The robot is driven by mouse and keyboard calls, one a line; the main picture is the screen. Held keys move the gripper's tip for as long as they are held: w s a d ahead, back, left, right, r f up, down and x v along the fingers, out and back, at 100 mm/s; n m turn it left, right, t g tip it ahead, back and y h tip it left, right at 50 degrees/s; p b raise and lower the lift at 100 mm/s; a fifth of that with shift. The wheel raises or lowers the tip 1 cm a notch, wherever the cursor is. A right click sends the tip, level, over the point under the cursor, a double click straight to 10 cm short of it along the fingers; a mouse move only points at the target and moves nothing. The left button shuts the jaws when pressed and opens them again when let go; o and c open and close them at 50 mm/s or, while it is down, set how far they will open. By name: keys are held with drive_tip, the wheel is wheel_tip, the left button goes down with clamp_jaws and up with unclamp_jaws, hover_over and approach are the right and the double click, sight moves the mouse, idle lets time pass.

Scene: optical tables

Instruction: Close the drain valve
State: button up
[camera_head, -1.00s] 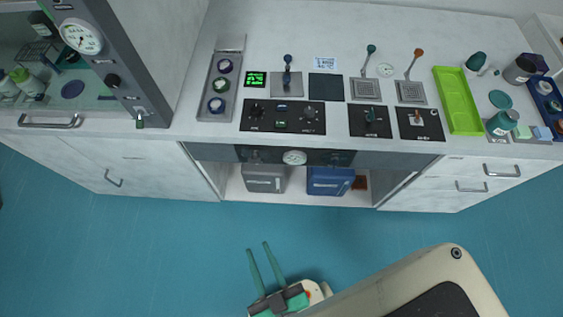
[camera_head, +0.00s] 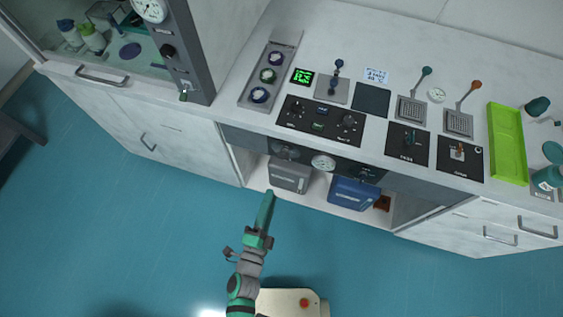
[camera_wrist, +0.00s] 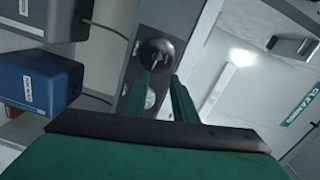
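A dark panel under the counter front carries a left round knob (camera_head: 286,152), a white gauge (camera_head: 323,162) and a right knob (camera_head: 364,173). No readable label shows which control is the drain valve. In the wrist view a dark round knob (camera_wrist: 156,54) with a raised grip lies ahead of my fingertips; it appears to be the left one. My gripper (camera_head: 268,194) is in front of the cabinet opening, below the panel in the picture. In the wrist view the gripper (camera_wrist: 162,76) has its two green fingers apart with nothing between them. The fingers partly cover a pale dial.
A grey box (camera_head: 289,175) and a blue box (camera_head: 352,192) sit in the open bay under the counter. The countertop (camera_head: 440,75) above holds levers, knobs and a green tray (camera_head: 508,143).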

sight(283, 156)
drive_tip(key=w+d+f+m+h, duration=0.1)
drive_tip(key=w+d+m, duration=0.2)
drive_tip(key=w, duration=1)
drive_tip(key=shift+w+d, duration=0.25)
drive_tip(key=shift+d, duration=0.05)
drive_tip(key=shift+f, duration=0.1)
drive_tip(key=shift+c, duration=0.5)
clamp_jaws()
